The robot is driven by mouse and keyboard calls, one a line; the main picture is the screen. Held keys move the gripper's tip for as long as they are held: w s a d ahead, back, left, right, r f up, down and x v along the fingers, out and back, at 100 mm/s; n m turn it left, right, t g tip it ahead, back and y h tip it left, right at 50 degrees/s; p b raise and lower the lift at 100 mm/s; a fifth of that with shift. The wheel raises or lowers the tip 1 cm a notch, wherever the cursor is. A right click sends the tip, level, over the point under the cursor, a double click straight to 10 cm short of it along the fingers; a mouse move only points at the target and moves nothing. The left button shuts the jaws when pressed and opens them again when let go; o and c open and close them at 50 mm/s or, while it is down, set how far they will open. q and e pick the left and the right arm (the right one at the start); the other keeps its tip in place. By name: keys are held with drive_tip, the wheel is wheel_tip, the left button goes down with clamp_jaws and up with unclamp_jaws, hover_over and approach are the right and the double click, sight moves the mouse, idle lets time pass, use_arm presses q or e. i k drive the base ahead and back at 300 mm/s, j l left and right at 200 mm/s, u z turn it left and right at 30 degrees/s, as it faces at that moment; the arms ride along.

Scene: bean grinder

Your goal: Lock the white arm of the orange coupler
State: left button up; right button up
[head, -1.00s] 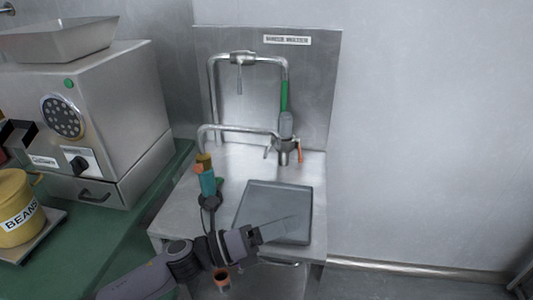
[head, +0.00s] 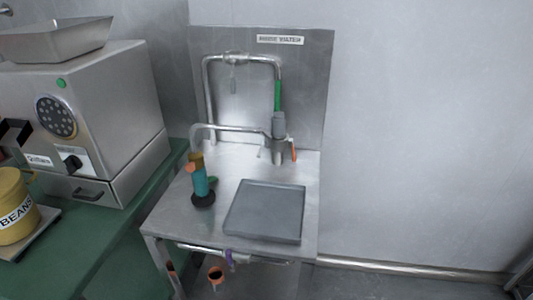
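A purple piece (head: 230,257) sits on the pipe along the stand's front edge. Neither of my grippers is in the head view now.
The steel rinse stand (head: 232,165) carries a tap (head: 278,150) with an orange lever, a teal bottle-like tool (head: 200,183) and a grey square lid or tray (head: 265,211). A green counter (head: 105,245) with a steel machine (head: 110,110) and yellow bean pot (head: 15,208) is left.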

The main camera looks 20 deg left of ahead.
sight(259, 155)
drive_tip(key=l, duration=1.05)
drive_tip(key=i+l, duration=0.15)
drive_tip(key=l, duration=0.9)
